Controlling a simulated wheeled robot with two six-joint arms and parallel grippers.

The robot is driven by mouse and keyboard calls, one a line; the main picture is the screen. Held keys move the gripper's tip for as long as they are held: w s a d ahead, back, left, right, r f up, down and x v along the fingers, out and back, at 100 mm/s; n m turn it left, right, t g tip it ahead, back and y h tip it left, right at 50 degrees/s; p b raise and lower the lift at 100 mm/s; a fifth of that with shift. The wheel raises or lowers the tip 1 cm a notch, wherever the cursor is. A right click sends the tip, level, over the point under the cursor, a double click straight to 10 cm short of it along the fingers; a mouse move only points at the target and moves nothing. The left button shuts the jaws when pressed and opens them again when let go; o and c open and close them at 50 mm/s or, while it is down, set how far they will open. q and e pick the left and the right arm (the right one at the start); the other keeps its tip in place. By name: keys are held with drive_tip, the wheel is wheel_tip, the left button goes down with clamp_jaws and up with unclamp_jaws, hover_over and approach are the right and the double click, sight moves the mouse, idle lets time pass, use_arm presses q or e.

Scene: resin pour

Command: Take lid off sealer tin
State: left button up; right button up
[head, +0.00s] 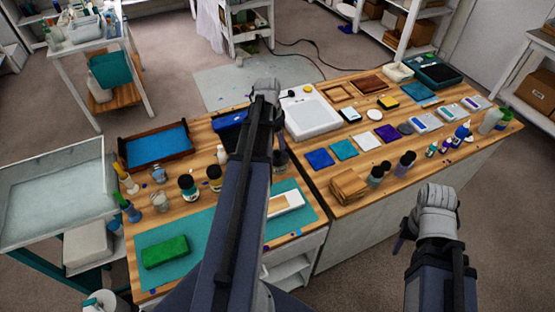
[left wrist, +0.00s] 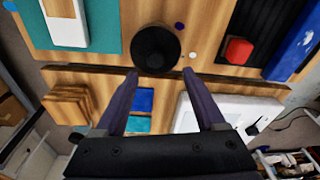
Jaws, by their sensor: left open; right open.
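A round dark tin (left wrist: 155,47) stands upright on the wooden bench, seen from above in the left wrist view. Its black top fills the outline, and I cannot tell the lid's edge from the body. In the head view the dark tin (head: 280,160) shows just right of my left arm, partly hidden by it. My left gripper (left wrist: 160,73) is open, its two fingers apart and pointing towards the tin, with nothing between them. I cannot tell the height gap. My right gripper (head: 403,235) is open and empty, off the bench's front right side.
A teal mat (head: 195,235) holds a green block (head: 165,252) and a white tray (head: 286,203). Bottles stand left of my left arm. A red-topped object (left wrist: 238,50) sits near the tin.

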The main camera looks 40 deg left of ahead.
sight(277, 152)
use_arm(q)
drive_tip(key=shift+d+f+b, duration=0.2)
drive_tip(key=shift+f+b, duration=1.1)
drive_tip(key=shift+f, duration=0.05)
drive_tip(key=shift+d+f+b, duration=0.15)
drive_tip(key=shift+f+b, duration=1.15)
drive_tip(key=shift+r, duration=0.1)
drive_tip(key=shift+c, duration=0.4)
clamp_jaws()
